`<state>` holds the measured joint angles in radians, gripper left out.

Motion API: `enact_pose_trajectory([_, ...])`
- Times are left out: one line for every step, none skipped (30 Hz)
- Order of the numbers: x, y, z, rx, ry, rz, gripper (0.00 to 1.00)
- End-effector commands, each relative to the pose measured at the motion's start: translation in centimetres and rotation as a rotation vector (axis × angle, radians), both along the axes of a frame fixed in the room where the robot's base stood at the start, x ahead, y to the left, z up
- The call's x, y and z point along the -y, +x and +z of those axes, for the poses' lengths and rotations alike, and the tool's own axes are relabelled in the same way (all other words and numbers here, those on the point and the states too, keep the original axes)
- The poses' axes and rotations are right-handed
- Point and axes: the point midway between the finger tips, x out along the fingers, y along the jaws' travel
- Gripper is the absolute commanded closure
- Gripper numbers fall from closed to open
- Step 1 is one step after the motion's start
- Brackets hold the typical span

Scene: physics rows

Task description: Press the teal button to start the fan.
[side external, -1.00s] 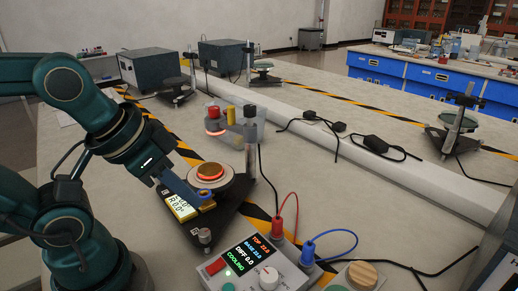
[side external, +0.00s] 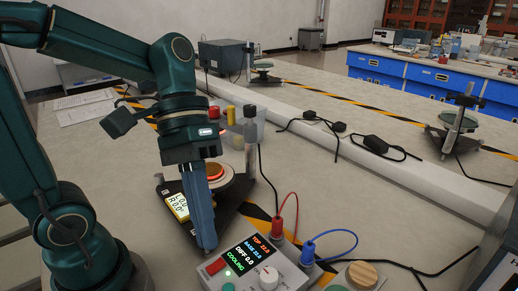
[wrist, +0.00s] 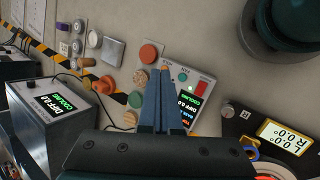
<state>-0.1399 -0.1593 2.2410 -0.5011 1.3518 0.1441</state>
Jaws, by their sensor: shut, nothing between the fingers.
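A teal button (side external: 228,287) shows at the bottom edge of the side view, low on the grey control box (side external: 250,272), partly cut off by the frame. The box's lit display (side external: 247,256) reads DIFF 0.0 and COOLING. My gripper (side external: 209,249) is shut and empty, fingers pointing down, with its tips near the box's upper left edge, behind the red switch. In the wrist view my shut fingertips (wrist: 164,70) overlap the edge of the control box (wrist: 197,75).
A red switch (side external: 215,266) and white knob (side external: 268,278) sit on the box. Red (side external: 291,208) and blue (side external: 338,232) leads rise beside it. A dark stand with a round heated plate (side external: 236,187) is behind my gripper. A wooden knob (side external: 362,272) stands right.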

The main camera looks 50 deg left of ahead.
Motion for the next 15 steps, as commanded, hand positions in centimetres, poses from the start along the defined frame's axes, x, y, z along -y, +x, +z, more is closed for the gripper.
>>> enact_pose_trajectory([0.2, 0.4, -0.1, -0.056, -0.04, 0.018, 1.0])
enact_pose_trajectory([0.4, 0.7, 0.0, -0.083, -0.064, 0.028, 1.0])
enact_pose_trajectory([0.5, 1.0, 0.0, -0.114, -0.089, 0.041, 1.0])
enact_pose_trajectory([0.6, 1.2, -0.1, -0.136, -0.107, 0.05, 1.0])
enact_pose_trajectory([0.6, 1.4, -0.2, -0.156, -0.122, 0.059, 1.0])
enact_pose_trajectory([0.6, 1.7, -0.3, -0.18, -0.139, 0.072, 1.0])
enact_pose_trajectory([0.6, 1.9, -0.4, -0.194, -0.147, 0.081, 1.0])
enact_pose_trajectory([0.6, 2.1, -0.5, -0.207, -0.154, 0.088, 1.0])
enact_pose_trajectory([0.5, 2.2, -0.7, -0.222, -0.16, 0.097, 1.0])
enact_pose_trajectory([0.4, 2.3, -0.9, -0.231, -0.162, 0.101, 1.0])
enact_pose_trajectory([0.4, 2.4, -1.0, -0.24, -0.164, 0.106, 1.0])
enact_pose_trajectory([0.3, 2.4, -1.2, -0.249, -0.166, 0.11, 1.0])
enact_pose_trajectory([0.2, 2.4, -1.2, -0.255, -0.167, 0.113, 1.0])
enact_pose_trajectory([0.2, 2.4, -1.3, -0.258, -0.168, 0.116, 1.0])
enact_pose_trajectory([0.2, 2.4, -1.3, -0.262, -0.168, 0.117, 1.0])
